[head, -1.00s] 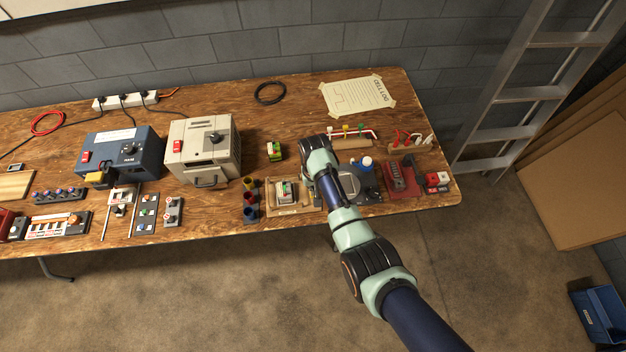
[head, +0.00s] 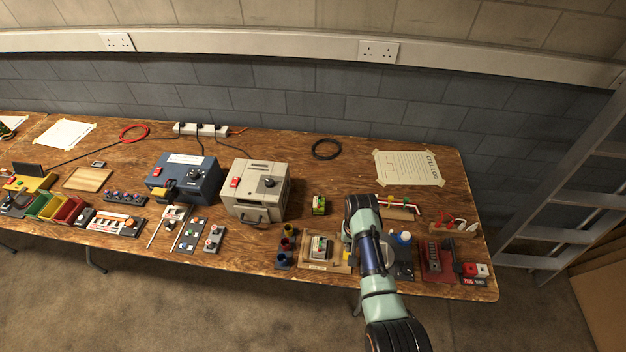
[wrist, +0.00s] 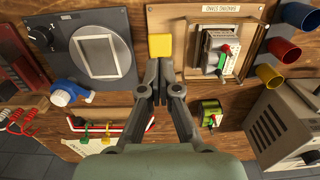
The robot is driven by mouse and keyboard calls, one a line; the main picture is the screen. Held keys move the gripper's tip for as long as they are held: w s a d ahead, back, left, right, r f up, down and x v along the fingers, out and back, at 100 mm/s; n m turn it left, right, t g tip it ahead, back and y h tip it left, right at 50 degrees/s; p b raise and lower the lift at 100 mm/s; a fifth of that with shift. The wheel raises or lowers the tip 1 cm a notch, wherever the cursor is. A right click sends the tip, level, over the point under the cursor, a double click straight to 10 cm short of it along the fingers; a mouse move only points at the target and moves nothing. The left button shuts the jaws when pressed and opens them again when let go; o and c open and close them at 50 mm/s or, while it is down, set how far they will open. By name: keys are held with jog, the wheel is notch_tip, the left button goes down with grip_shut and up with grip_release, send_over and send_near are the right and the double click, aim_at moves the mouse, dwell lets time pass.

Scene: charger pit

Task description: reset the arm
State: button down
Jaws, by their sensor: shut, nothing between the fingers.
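My gripper (wrist: 158,78) is shut and empty, its two grey fingers together above the bench. In the wrist view its tips are just below a yellow block (wrist: 160,46), between a dark panel with a pale framed screen (wrist: 75,48) and a wooden stand (wrist: 182,30). The stand holds a small device with a green and red part (wrist: 220,52). In the head view my arm's end covers the fingers and part of the panel. The stand (head: 336,258) is just left of my arm there. I cannot tell the fingers' exact height.
The wooden bench (head: 300,152) carries a blue box (head: 183,178), a beige box (head: 256,190), a green device (head: 319,204), small cups (head: 289,231) and a red fixture (head: 433,262). A ladder (head: 570,185) stands to the right. The bench's back middle is fairly clear around a black cable ring (head: 326,149).

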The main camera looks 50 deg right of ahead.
jog(key=w+a+r+n+t+h, duration=0.1)
jog(key=w+a+r+n+t, duration=0.2)
jog(key=w+a+r, duration=0.5)
jog(key=w+a+r+n+t+h, duration=0.25)
jog(key=w+a+r, duration=0.35)
jog(key=a, duration=0.4)
jog(key=a+r+n+t+y, duration=0.2)
jog(key=a+r+n+t, duration=0.2)
jog(key=a+r, duration=0.5)
jog(key=s+a+r+n+t+y, duration=0.1)
jog(key=s+a+r, duration=0.1)
jog(key=a+r, duration=0.3)
jog(key=s+a+r+n+t+y, duration=0.1)
jog(key=s+a+r+n+t, duration=0.15)
jog(key=a, duration=0.55)
notch_tip(320, 180, up, 22)
jog(key=p, duration=2)
jog(key=shift+s+m+p, duration=0.3)
jog(key=shift+m, duration=0.1)
jog(key=shift+d+f+h, duration=0.1)
jog(key=shift+f+h, duration=0.05)
jog(key=shift+h, duration=0.1)
